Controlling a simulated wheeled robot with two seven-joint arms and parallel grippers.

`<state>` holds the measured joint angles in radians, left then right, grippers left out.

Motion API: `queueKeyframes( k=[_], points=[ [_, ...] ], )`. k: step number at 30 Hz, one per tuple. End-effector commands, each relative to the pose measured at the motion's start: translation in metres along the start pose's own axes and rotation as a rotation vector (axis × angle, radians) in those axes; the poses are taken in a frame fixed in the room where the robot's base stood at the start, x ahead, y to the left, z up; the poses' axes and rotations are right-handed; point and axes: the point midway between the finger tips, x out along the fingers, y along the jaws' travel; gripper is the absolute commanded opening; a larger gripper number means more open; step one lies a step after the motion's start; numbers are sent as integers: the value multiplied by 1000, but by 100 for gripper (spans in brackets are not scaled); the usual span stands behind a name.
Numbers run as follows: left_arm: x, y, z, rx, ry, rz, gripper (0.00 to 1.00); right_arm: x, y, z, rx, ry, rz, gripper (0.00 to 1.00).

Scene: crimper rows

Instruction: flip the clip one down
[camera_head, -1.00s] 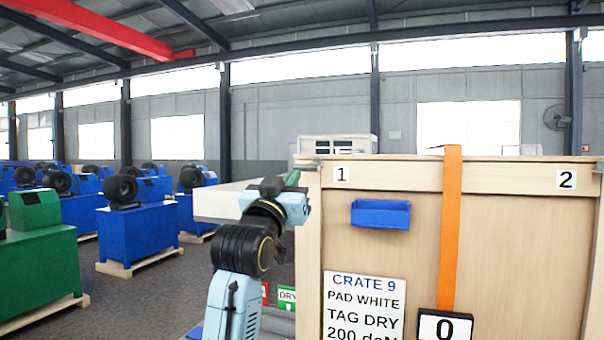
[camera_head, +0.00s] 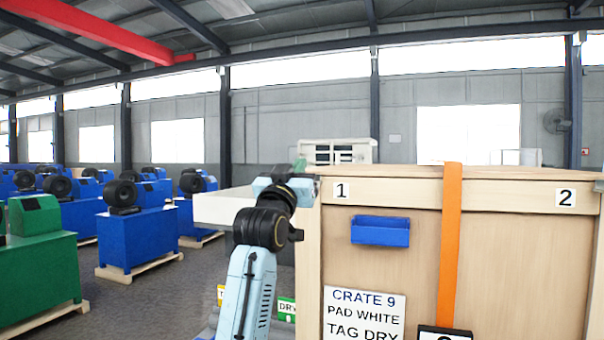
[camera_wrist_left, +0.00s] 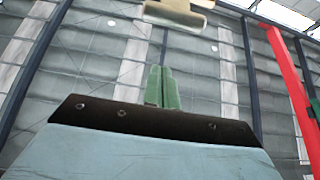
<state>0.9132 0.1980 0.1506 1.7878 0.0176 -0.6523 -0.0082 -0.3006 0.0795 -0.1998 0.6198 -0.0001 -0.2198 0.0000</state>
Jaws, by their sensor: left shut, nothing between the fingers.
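A wooden crate (camera_head: 480,250) stands at the right in the head view, with label 1 (camera_head: 342,190) by its top left corner. My left gripper (camera_head: 299,165) is at that corner, level with the top edge; its green fingertips point up. They also show pressed together and empty in the left wrist view (camera_wrist_left: 163,88). A beige and grey piece (camera_wrist_left: 176,14) shows beyond them at the top of that view, apart from them; I cannot tell if it is clip one. At the corner, clip one cannot be made out behind my arm. My right gripper is out of view.
An orange strap (camera_head: 451,240) runs down the crate front, and a blue bin (camera_head: 380,230) hangs below label 1. A sign (camera_head: 364,312) is under it. Blue machines (camera_head: 140,235) and a green one (camera_head: 40,245) stand at the left, with open floor between.

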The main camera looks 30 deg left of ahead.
Motion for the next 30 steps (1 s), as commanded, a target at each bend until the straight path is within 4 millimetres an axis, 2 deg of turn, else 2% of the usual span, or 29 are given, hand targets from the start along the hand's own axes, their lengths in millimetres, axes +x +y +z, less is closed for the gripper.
queueKeyframes(
  k=[3, 6, 12, 25, 30],
  points=[
    [23, 0, -3, 0, -1, 0, 0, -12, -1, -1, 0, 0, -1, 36],
    [16, 0, 16, 0, -6, 1, 0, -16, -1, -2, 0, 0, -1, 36],
    [8, 0, 34, 0, -1, 1, 0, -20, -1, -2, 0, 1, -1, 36],
    [6, 0, 38, 0, 2, 0, 0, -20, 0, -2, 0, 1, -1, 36],
    [4, -3, 41, 3, 25, -4, 0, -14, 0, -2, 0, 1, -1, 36]
  ],
)
